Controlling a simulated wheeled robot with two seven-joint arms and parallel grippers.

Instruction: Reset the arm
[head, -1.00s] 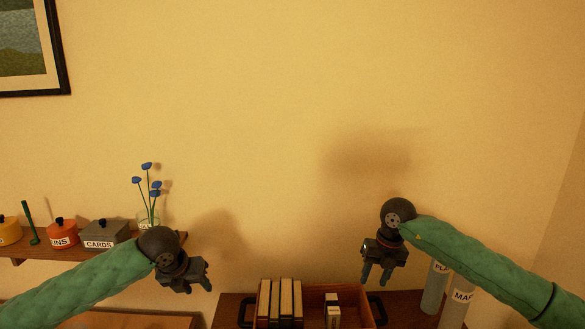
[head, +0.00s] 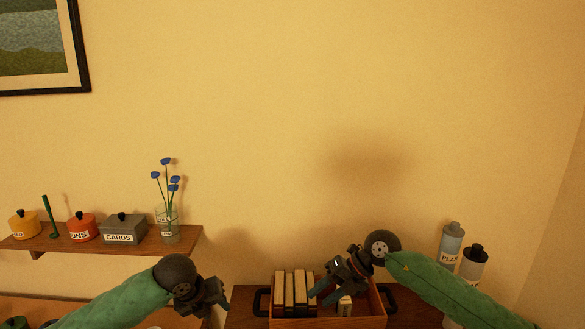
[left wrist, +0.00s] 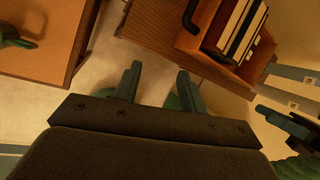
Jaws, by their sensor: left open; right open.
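My left arm comes in from the lower left in the head view, and its gripper (head: 218,302) hangs left of the wooden crate, clear of the shelf. In the left wrist view its two fingers (left wrist: 156,82) stand apart with nothing between them. My right gripper (head: 322,288) is open in front of the crate's opening, its fingers pointing down and left near the books. The pictures do not show it touching anything.
The wooden crate (head: 330,322) holds several upright books (head: 289,290) and has dark side handles. A wall shelf (head: 110,243) carries lidded pots, a grey CARDS box (head: 124,229) and a glass with blue flowers (head: 168,225). Two labelled cylinders (head: 452,245) (head: 471,265) stand at right.

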